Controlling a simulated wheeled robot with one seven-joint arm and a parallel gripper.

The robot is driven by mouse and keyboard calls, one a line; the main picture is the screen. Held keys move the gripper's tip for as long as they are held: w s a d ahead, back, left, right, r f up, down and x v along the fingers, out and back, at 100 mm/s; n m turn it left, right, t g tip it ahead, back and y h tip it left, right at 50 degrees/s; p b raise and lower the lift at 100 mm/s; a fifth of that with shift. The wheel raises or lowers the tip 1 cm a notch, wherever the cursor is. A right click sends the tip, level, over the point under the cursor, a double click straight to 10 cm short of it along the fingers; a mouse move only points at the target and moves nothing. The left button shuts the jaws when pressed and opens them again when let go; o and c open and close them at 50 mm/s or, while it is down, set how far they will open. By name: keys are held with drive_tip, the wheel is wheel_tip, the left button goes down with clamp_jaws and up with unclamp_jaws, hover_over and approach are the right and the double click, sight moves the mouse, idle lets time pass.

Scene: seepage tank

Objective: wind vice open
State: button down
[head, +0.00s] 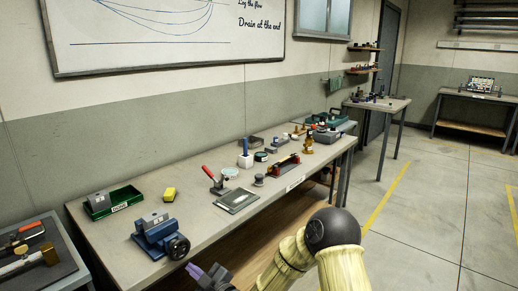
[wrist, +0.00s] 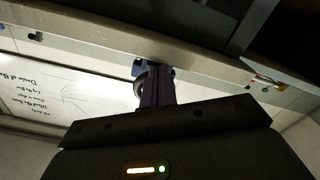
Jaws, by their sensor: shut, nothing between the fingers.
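The blue vice (head: 153,236) stands on the near left part of the long bench, with grey metal jaws on top. Its dark round handwheel (head: 178,247) faces the bench's front edge. My gripper (head: 207,274), with purple fingers, is in front of the bench edge, a little below and right of the handwheel, and looks apart from it. In the wrist view the picture is upside down. There my gripper (wrist: 156,85) is shut and empty, and its fingers partly cover the vice (wrist: 138,68) and handwheel (wrist: 139,86). The jaw gap cannot be made out.
Floor at right is clear.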

drive_tip(key=shift+x, duration=1.3)
drive_tip(key=shift+r, duration=0.3)
drive_tip(key=shift+w+d+r+b, duration=0.25)
drive_tip(key=shift+w+d+b, duration=0.15)
drive_tip(key=shift+b, duration=0.2)
drive_tip(key=shift+w+d+r+b, duration=0.25)
drive_tip(key=shift+w+d+b, duration=0.1)
drive_tip(key=shift+w+b, duration=0.2)
drive_tip(key=shift+w+d+r, duration=0.25)
drive_tip(key=shift+r, duration=0.1)
drive_tip(key=shift+r+b, duration=0.2)
drive_tip(key=shift+b, duration=0.15)
drive_tip(key=shift+w+d+f+b, duration=0.2)
drive_tip(key=shift+f+b, duration=0.05)
drive_tip(key=shift+b, duration=0.15)
drive_tip(key=shift+d+f, duration=0.1)
drive_tip(key=shift+d, duration=0.1)
